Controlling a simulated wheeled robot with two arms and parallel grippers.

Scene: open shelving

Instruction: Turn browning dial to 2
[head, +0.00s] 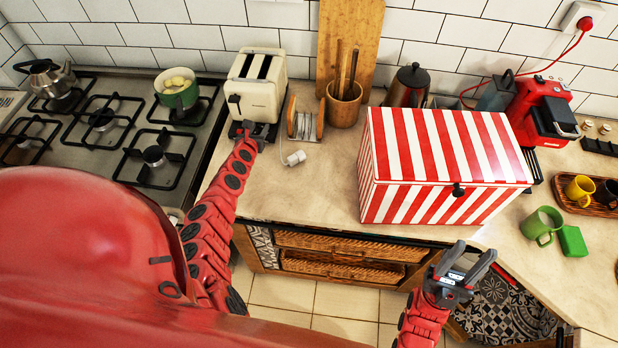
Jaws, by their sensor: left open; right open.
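A cream toaster (257,86) stands on the counter against the tiled wall, just right of the stove. Two dark bread slots show on its top, and a dark lever sticks out at its front left. The browning dial cannot be made out; the front lower part of the toaster is partly hidden by my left gripper (246,128). That gripper is at the toaster's lower front, with its fingers small and dark; contact cannot be told. My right gripper (463,262) is open and empty, in front of the counter edge, far from the toaster.
A gas stove (110,128) with a green pot (177,92) and a kettle (46,80) lies left of the toaster. Right of it stand a wooden rack (304,120), a utensil holder (344,104) and a large red-striped box (440,165). Clear counter (300,190) lies in front.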

